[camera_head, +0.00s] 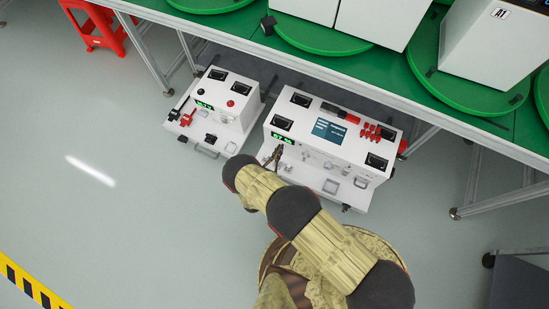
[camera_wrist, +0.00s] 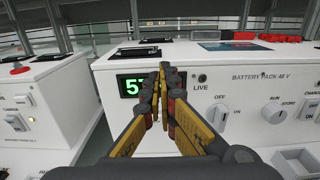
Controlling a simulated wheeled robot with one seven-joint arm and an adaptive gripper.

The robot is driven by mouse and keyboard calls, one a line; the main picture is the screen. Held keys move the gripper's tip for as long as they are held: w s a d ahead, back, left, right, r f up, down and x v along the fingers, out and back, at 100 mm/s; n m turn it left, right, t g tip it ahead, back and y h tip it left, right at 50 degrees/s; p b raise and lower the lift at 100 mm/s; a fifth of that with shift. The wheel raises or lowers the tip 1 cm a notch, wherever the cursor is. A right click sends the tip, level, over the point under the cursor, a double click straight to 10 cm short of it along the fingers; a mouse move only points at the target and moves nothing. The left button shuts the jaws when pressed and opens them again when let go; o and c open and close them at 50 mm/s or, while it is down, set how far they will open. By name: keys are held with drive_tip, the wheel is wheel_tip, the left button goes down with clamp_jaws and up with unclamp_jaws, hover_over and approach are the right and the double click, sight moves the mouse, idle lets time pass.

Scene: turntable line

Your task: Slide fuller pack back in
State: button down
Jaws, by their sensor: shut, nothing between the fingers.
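The right pack (camera_head: 330,165) is larger, with a green display, a blue screen and red parts on top. In the wrist view its front (camera_wrist: 262,92) reads "BATTERY PACK 48 V" and carries knobs. Its display (camera_wrist: 134,86) starts with a 5; the rest is hidden behind my fingers. The left pack (camera_head: 222,117) is smaller, with its own green display, too small to read surely. My gripper (camera_wrist: 165,70) is shut and empty in front of the right pack's display; I cannot tell whether it touches.
The green bench (camera_head: 390,78) overhangs behind the packs, with white boxes on green turntables. Bench legs (camera_head: 150,55) stand left and right. A red stool (camera_head: 95,28) is at far left. The grey floor (camera_head: 110,215) in front is clear. A dark box (camera_head: 520,285) is lower right.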

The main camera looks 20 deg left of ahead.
sight(286, 136)
drive_tip(key=shift+w+d+b, duration=0.2)
drive_tip(key=shift+w+b, duration=0.5)
drive_tip(key=shift+w, duration=1.7)
